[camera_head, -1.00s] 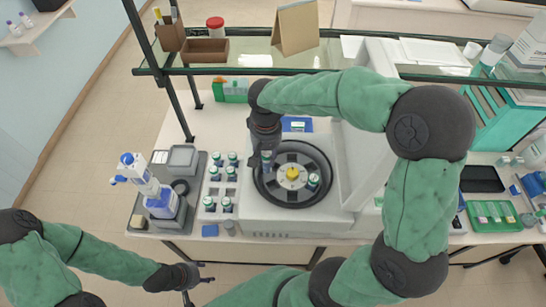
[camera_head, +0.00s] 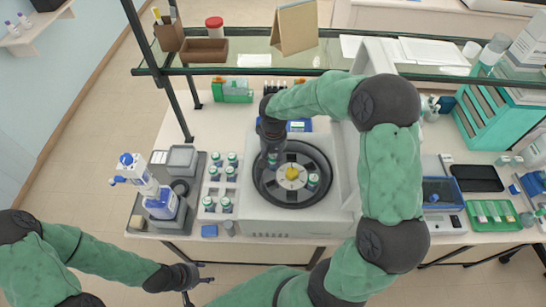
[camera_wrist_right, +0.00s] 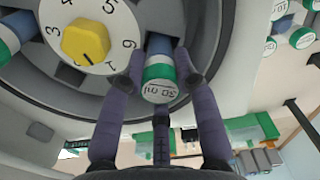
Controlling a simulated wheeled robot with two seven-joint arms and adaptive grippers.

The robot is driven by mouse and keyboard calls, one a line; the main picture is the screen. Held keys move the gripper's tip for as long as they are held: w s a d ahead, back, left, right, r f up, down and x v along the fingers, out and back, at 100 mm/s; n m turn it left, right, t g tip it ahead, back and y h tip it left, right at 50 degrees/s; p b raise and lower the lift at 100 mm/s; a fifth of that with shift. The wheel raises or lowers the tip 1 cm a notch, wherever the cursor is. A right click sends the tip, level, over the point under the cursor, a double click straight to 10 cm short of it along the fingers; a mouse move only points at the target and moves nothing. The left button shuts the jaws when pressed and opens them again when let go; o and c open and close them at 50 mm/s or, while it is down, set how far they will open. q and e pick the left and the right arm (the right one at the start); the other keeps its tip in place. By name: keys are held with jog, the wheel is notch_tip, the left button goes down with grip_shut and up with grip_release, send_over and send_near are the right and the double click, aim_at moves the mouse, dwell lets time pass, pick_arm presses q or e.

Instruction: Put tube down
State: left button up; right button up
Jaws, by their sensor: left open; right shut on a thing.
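My right gripper (camera_wrist_right: 160,75) is shut on a tube (camera_wrist_right: 158,82) with a green-rimmed white cap marked "30 ml" and a blue body. In the head view this tube (camera_head: 272,158) is at the left side of the round dark rotor (camera_head: 299,201) of the centrifuge (camera_head: 262,226). My left gripper (camera_head: 193,279) is open and empty, in front of the table's near edge.
A white rack (camera_head: 205,192) with several green-capped tubes (camera_head: 232,159) stands left of the centrifuge. A blue-and-white dispenser (camera_head: 150,184) stands farther left. A glass shelf (camera_head: 250,52) crosses above the table's back. A green test tube rack (camera_head: 236,96) stands behind.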

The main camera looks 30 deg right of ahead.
jog(key=shift+f+b, duration=0.35)
jog(key=o, duration=1.1)
jog(key=shift+r+p, duration=0.45)
notch_tip(320, 180, up, 12)
jog(key=shift+f, duration=0.1)
jog(key=shift+s, duration=0.1)
